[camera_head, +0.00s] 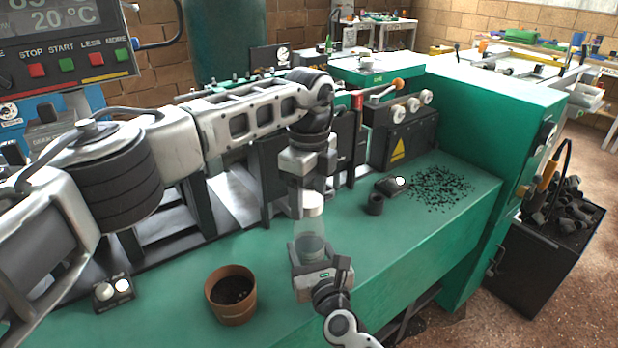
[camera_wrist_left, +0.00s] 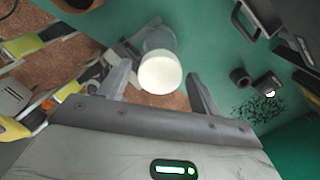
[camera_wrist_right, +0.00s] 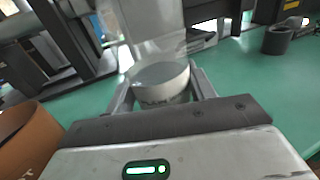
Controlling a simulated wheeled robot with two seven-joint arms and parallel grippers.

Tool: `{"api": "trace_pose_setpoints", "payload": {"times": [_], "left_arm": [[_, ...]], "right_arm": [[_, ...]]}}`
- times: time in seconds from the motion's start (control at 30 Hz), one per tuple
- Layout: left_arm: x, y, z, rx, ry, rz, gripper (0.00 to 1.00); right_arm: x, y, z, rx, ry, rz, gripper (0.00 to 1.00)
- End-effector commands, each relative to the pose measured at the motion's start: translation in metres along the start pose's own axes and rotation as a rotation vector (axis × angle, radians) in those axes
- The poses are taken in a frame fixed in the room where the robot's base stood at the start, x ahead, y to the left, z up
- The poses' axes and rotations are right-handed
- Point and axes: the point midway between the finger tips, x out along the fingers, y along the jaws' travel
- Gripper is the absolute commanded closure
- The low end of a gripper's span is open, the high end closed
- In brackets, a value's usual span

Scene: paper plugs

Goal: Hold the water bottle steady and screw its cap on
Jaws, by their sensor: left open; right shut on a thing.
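The clear water bottle (camera_head: 309,243) stands upright over the green bench, with water in its lower part. My right gripper (camera_wrist_right: 162,82) is shut on the lower part of the bottle. The white cap (camera_head: 312,205) is at the bottle's top; how far it is threaded cannot be told. My left gripper (camera_head: 310,188) points down from above, open, with its fingers on either side of the cap. In the left wrist view the cap (camera_wrist_left: 160,75) lies between the spread fingers, with a gap on each side.
A brown pot (camera_head: 231,296) with dark contents stands at the bench's front left. A small black ring (camera_head: 375,205) and scattered black bits (camera_head: 437,188) lie to the right. A black box with a warning sign (camera_head: 400,140) stands behind.

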Motion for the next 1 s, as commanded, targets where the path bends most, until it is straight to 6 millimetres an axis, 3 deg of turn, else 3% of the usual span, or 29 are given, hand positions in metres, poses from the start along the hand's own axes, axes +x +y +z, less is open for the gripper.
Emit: {"api": "trace_pose_setpoints", "payload": {"times": [0.33,0.5,0.77,0.87,1.0], "left_arm": [[0.0038,0.0000,0.0002,0.000,-0.001,-0.001,0.36],[0.0037,0.0000,0.0002,0.000,-0.001,0.000,0.82],[0.0035,0.0000,0.0002,0.020,-0.001,0.000,0.83],[0.0035,0.0000,0.0003,0.134,-0.001,0.000,0.83],[0.0036,0.0001,0.0005,0.459,-0.002,0.000,0.83]], "right_arm": [[0.0000,0.0000,-0.0001,0.000,0.000,0.000,1.00],[0.0000,0.0000,-0.0001,0.000,0.000,0.000,1.00],[0.0000,0.0000,-0.0001,0.000,0.000,0.000,1.00],[0.0000,-0.0001,-0.0001,0.000,0.000,0.000,1.00],[0.0000,-0.0001,-0.0001,0.000,0.000,0.000,1.00]]}}
